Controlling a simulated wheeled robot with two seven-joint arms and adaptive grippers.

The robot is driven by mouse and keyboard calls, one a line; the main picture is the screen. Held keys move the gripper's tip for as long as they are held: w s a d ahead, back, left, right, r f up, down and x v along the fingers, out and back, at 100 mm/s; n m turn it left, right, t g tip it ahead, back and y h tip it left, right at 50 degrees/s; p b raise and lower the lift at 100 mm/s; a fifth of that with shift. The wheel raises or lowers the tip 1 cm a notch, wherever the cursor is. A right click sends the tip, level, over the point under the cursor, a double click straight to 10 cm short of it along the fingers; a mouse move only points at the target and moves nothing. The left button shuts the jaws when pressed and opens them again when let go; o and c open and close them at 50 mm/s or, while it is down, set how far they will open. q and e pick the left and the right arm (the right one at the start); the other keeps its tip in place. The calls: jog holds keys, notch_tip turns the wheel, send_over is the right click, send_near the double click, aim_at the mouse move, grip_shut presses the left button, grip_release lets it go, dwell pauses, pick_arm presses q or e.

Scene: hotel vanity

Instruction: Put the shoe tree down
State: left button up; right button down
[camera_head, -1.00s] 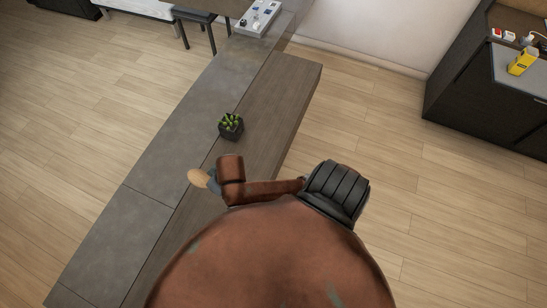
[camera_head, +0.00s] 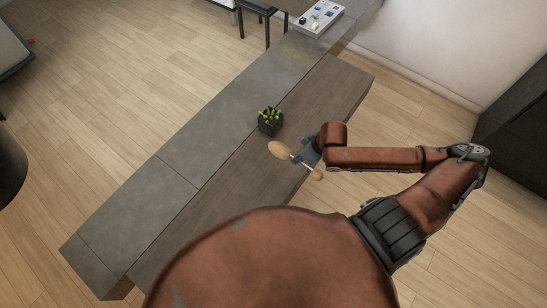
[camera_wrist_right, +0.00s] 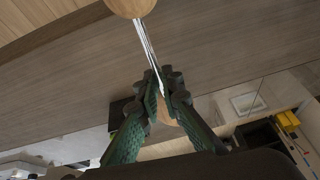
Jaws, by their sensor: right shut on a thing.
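The shoe tree (camera_head: 281,149) has a light wooden front piece and a smaller wooden knob (camera_head: 317,174), joined by a metal rod. My right gripper (camera_head: 303,160) is shut on it near the rod, over the wooden part of the long counter. In the right wrist view the shoe tree (camera_wrist_right: 146,42) runs up from between the green fingers (camera_wrist_right: 160,98), with its wooden end at the top edge. Whether it touches the counter I cannot tell. My left gripper is not in view.
The long counter (camera_head: 200,215) has a grey strip and a brown wood strip, mostly bare. A small potted plant (camera_head: 270,121) stands close to the shoe tree. A white tray with small items (camera_head: 319,17) is at the far end. A dark cabinet (camera_head: 515,115) stands at right.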

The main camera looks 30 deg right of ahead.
aim_at(280, 154)
jog(key=w+a+f, duration=0.1)
jog(key=w, duration=0.1)
jog(key=w+a+b, duration=0.1)
jog(key=w, duration=0.1)
jog(key=w+a+f+b, duration=0.1)
jog(key=w+a, duration=0.1)
jog(key=shift+w+f, duration=0.1)
jog(key=shift+f, duration=0.25)
jog(key=w+a+f, duration=0.2)
jog(key=f, duration=0.1)
jog(key=w+a+f+b, duration=0.1)
jog(key=f, duration=0.1)
jog(key=shift+a, duration=0.1)
jog(key=shift+w+a+f, duration=0.35)
jog(key=shift+a+f, duration=0.05)
jog(key=shift+f, duration=0.15)
notch_tip(280, 154, down, 3)
jog(key=shift+f+b, duration=0.15)
jog(key=shift+b, duration=0.35)
jog(key=c, duration=2.1)
grip_release()
